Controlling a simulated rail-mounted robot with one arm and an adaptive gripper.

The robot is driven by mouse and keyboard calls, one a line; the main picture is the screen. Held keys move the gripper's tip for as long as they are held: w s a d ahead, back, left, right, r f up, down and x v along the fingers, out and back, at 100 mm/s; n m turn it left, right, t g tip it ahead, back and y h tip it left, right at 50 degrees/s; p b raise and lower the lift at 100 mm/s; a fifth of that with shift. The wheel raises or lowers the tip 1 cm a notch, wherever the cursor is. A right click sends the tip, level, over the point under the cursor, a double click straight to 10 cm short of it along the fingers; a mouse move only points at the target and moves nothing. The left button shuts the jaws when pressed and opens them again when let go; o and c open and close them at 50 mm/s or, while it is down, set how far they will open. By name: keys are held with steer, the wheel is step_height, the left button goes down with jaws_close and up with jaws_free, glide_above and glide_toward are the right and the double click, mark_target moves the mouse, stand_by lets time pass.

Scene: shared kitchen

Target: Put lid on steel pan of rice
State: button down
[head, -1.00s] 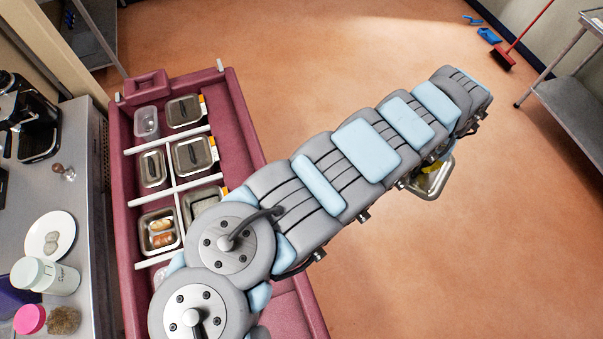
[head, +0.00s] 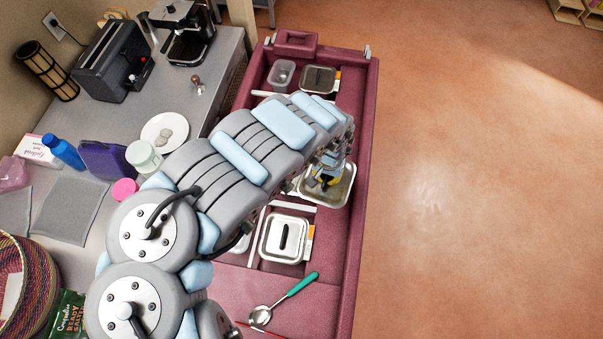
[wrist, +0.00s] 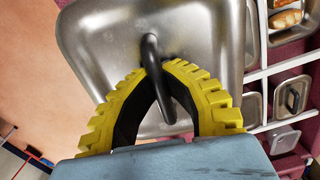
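My gripper (wrist: 163,75) is shut on the black loop handle of a steel lid (wrist: 100,45) in the wrist view; the yellow fingers close around the handle. In the head view my gripper (head: 322,183) and the lid (head: 341,194) are over the right side of the maroon cart, beyond the front lidded pan. The lid and my arm cover what is below, and I cannot tell the lid's height. No rice shows in either view, so the steel pan of rice is hidden or out of view.
A pan of bread-like pieces (wrist: 290,32) shows in the wrist view. Open floor lies right.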

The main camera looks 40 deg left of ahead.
steer(key=s+a+f+n, duration=0.2)
steer(key=s+a+f, duration=0.2)
steer(key=s+a, duration=0.45)
steer(key=w+a+f+b, duration=0.2)
steer(key=w+f+b, duration=0.3)
steer(key=b, duration=0.4)
steer(key=w+a+f+b, duration=0.3)
steer(key=w+f+b, duration=0.2)
steer(key=f+b, duration=0.3)
steer(key=shift+a+b, duration=0.25)
steer(key=shift+b, duration=0.55)
stand_by(0.7)
